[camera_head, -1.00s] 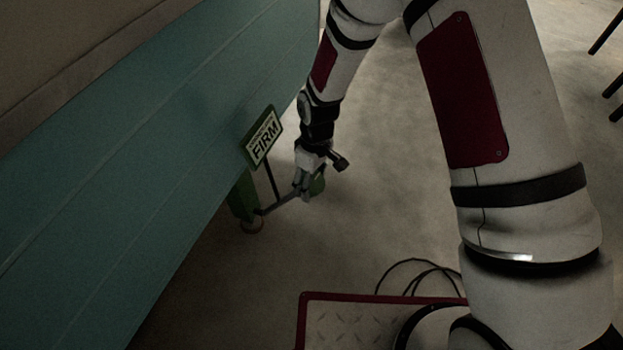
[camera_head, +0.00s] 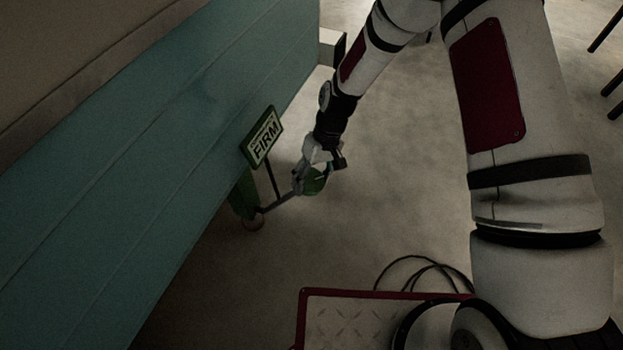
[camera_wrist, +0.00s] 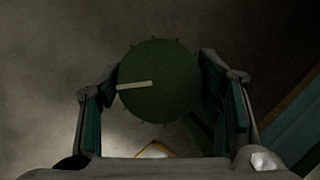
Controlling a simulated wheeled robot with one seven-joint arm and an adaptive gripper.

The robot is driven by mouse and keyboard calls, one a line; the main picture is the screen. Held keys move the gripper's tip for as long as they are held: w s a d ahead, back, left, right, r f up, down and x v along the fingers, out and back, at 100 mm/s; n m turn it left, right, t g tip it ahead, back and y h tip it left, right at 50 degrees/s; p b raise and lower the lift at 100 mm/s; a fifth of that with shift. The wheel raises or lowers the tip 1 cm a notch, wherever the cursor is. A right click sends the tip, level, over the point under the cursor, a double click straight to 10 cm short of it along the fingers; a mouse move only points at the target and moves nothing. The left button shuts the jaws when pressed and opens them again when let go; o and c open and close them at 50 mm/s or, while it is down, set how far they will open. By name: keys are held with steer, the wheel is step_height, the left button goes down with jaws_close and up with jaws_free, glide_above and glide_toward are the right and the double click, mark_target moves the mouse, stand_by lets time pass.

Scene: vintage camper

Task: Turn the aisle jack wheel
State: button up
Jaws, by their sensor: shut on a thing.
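The jack wheel is a dark green disc (camera_wrist: 165,95) with small knobs on its rim and one pale stripe, which lies toward the left in the wrist view. In the head view the wheel (camera_head: 315,183) sits at the end of a thin grey rod (camera_head: 279,200) leading to a green jack (camera_head: 243,195) by the camper's side. My gripper (camera_head: 300,180) is shut on the wheel, its two fingers on opposite sides of the rim, as the wrist view shows (camera_wrist: 165,100). The fingers partly hide the wheel in the head view.
A sign reading "FIRM" (camera_head: 262,137) stands on a post above the rod. The teal camper side (camera_head: 150,150) fills the left. A red-edged plate (camera_head: 375,325) and dark cables (camera_head: 420,265) lie at the bottom. Dark legs show at upper right. Floor right of the wheel is clear.

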steer(key=o, duration=1.1)
steer(key=shift+o, duration=0.2)
steer(key=shift+r, duration=0.1)
steer(key=v, duration=1.1)
steer(key=shift+r, duration=0.4)
steer(key=shift+d, duration=0.1)
